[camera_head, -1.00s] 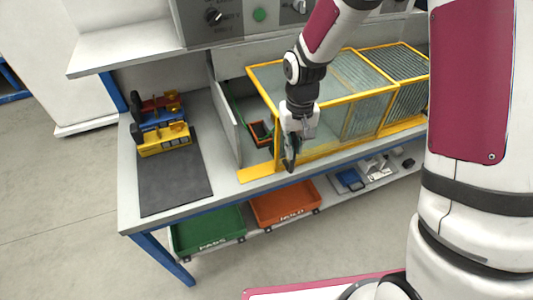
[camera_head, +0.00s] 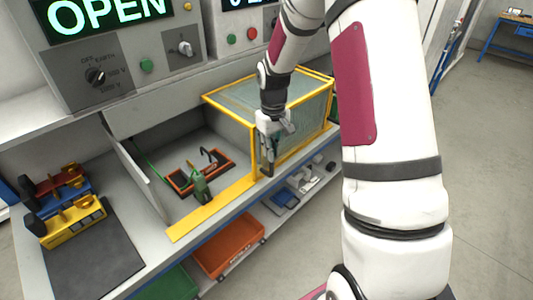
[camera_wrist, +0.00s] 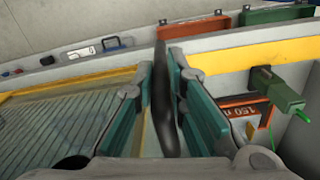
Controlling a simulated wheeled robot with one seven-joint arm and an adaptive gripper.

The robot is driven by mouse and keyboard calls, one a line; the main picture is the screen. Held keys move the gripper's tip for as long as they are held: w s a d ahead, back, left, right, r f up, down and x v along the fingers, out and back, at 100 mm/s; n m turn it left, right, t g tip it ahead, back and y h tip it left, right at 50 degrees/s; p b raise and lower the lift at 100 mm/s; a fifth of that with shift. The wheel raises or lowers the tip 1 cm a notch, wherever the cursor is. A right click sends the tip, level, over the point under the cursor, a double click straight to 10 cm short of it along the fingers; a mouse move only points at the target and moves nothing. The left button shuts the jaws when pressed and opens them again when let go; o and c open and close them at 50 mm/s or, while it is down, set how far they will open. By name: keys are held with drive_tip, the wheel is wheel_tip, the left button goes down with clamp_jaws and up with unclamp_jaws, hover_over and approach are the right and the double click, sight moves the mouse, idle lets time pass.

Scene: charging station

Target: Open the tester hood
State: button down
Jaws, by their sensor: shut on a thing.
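The tester hood (camera_head: 240,112) is a yellow-framed box with clear and ribbed panels on the bench. It stands at the right, leaving the left part of the tester bay (camera_head: 165,160) uncovered. My gripper (camera_head: 268,168) is at the hood's front left corner. In the wrist view its teal finger pads (camera_wrist: 165,85) are closed around a dark upright bar (camera_wrist: 166,115), apparently the hood's handle. Inside the bay are an orange frame (camera_head: 182,190) and a green tool-like part (camera_head: 201,186). My arm hides part of the hood.
A lit sign reading OPEN (camera_head: 108,12) is on the panel above. A dark mat (camera_head: 95,262) and yellow, blue and red fixtures (camera_head: 70,222) are at the left. An orange bin (camera_head: 228,248) and a green bin (camera_head: 172,285) are below the bench.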

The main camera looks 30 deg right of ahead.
drive_tip(key=c, duration=1.6)
unclamp_jaws()
wheel_tip(320, 180, up, 11)
drive_tip(key=shift+r, duration=0.5)
